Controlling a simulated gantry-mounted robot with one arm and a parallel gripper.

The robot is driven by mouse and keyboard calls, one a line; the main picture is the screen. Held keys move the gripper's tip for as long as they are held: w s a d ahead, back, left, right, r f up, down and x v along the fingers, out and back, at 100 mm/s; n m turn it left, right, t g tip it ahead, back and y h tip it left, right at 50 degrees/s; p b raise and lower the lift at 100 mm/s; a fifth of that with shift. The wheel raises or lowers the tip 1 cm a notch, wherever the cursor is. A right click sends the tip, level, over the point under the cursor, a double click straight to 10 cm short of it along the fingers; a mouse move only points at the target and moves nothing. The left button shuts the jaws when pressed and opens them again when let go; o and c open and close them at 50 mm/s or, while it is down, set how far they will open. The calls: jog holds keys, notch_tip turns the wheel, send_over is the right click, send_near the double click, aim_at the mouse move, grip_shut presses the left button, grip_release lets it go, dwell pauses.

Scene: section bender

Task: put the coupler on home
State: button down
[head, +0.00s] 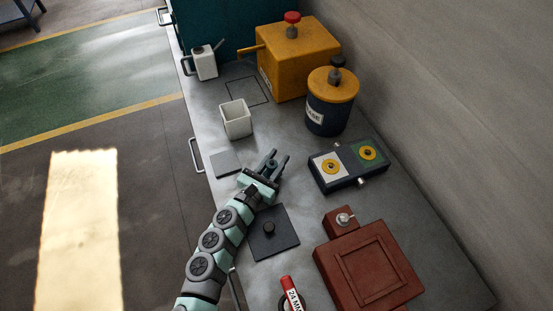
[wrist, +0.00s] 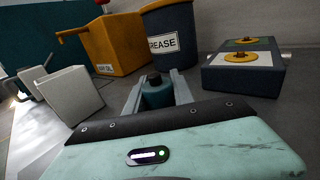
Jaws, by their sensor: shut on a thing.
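My gripper (head: 275,161) is shut on a small dark teal cylinder with a narrower top, which I take to be the coupler (wrist: 157,94). It sits upright between the two fingers in the wrist view, above the grey bench (head: 300,215); I cannot tell whether its bottom touches the bench. No spot legibly marked home shows. Candidates are a dark square plate with a round knob (head: 283,243), below my gripper in the head view, a flat grey square (head: 226,163) to its left, and a thin square outline (head: 247,91) farther back.
A navy block with two yellow discs (head: 347,181) stands right of my gripper. A white open cup (head: 236,124), grease tub (head: 329,112), yellow box (head: 293,60) and white can (head: 205,64) stand behind. A red-brown box (head: 366,266) and red-topped tube (head: 292,294) are at the front.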

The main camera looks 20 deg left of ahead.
aim_at(268, 171)
jog(key=shift+f+b, duration=0.2)
jog(key=shift+b, duration=0.1)
jog(key=c, duration=1.1)
grip_release()
jog(key=shift+r, duration=0.1)
jog(key=shift+r+p, duration=0.15)
jog(key=shift+p, duration=0.15)
jog(key=s, duration=0.3)
jog(key=s+a, duration=0.1)
jog(key=s, duration=0.6)
jog(key=shift+s+a+b, duration=0.1)
jog(key=shift+a+b, duration=0.1)
jog(key=shift+b, duration=0.15)
jog(key=shift+s, duration=0.9)
